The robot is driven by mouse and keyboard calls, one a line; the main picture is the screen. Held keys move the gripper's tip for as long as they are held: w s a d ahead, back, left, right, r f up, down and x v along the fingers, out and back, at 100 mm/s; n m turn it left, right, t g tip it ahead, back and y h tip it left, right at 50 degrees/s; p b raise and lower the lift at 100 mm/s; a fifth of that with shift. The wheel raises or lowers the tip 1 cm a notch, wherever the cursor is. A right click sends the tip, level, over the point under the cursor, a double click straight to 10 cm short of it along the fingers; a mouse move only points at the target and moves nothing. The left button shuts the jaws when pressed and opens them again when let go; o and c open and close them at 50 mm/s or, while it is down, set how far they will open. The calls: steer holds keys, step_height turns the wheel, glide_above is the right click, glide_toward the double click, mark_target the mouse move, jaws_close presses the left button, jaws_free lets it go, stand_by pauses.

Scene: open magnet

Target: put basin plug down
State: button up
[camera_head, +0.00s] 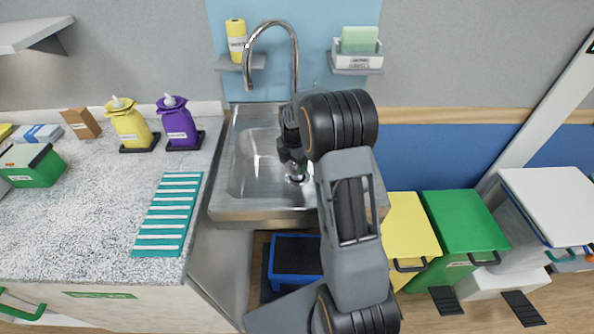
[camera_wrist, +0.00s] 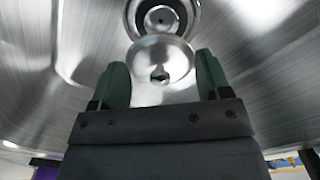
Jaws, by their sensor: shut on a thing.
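My gripper (camera_wrist: 163,80) has green finger pads and is shut on the basin plug (camera_wrist: 160,58), a round shiny metal disc with a small dark centre. The plug is between the pads, and the dark-centred drain (camera_wrist: 160,18) lies just beyond it in the wrist view. From this angle I cannot tell the gap between plug and basin floor. In the head view my gripper (camera_head: 294,167) reaches down into the steel sink (camera_head: 247,165), close to the drain area. The plug is too small and hidden there to make out clearly.
A curved tap (camera_head: 270,27) rises behind the sink. A speckled counter (camera_head: 100,210) to the left holds a yellow bottle (camera_head: 130,127), a purple bottle (camera_head: 178,125) and a teal striped mat (camera_head: 167,215). Yellow (camera_head: 408,230) and green bins (camera_head: 465,222) stand right of the sink.

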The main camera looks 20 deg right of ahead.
steer(key=shift+d+f, duration=0.6)
steer(key=shift+f, duration=0.15)
steer(key=shift+d+f, duration=0.1)
steer(key=shift+f, duration=1.5)
steer(key=shift+f, duration=0.1)
steer(key=shift+f, duration=0.15)
steer(key=o, duration=1)
